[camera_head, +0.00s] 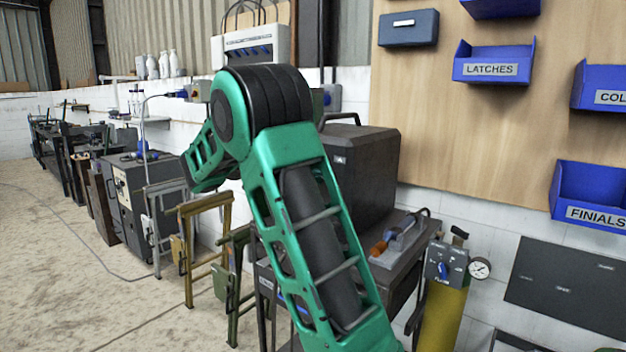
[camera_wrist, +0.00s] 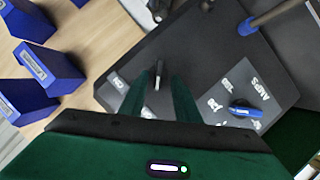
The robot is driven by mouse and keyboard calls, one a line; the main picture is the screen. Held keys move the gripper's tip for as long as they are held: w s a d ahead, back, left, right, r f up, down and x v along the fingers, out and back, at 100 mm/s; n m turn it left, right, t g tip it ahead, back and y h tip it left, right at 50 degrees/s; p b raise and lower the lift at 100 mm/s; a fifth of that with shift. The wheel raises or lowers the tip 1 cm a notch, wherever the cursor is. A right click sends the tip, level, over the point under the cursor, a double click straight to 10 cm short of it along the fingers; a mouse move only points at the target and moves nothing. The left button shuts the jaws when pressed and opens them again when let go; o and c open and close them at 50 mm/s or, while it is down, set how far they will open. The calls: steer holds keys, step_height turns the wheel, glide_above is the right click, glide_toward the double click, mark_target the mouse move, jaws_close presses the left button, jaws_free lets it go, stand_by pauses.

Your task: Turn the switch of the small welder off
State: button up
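In the wrist view, a dark machine face (camera_wrist: 215,50), which looks like the small welder's front, fills the upper right. It carries a blue knob (camera_wrist: 245,110) beside white lettering that seems to read AMPS. In the head view, the dark box with a top handle (camera_head: 365,165) appears to be the welder.
Blue bins (camera_head: 493,62) hang on a wooden board at the right. A gas cylinder (camera_head: 445,315) with a gauge stands beside the dark bench (camera_head: 405,280). Metal stands (camera_head: 200,240) and a larger grey machine (camera_head: 130,200) line the wall. The floor at left is open.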

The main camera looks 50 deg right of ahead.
steer(key=v, duration=1)
steer(key=shift+a, duration=0.4)
steer(key=shift+w+r, duration=0.1)
steer(key=shift+w, duration=0.05)
steer(key=s+d+f+n+t+y, duration=0.25)
steer(key=s+f+y, duration=0.55)
steer(key=s+f, duration=0.55)
steer(key=s+a+f+n+y, duration=0.1)
steer(key=s+a+f+y, duration=0.2)
steer(key=s+a, duration=0.5)
steer(key=s+a+f+n+y, duration=0.1)
steer(key=s+a+f+y, duration=0.2)
steer(key=s+a, duration=0.6)
step_height(320, 180, down, 2)
steer(key=shift+s+a+f+y, duration=0.15)
steer(key=shift+s+a+y, duration=0.1)
steer(key=shift+a+y, duration=0.05)
steer(key=shift+n, duration=0.25)
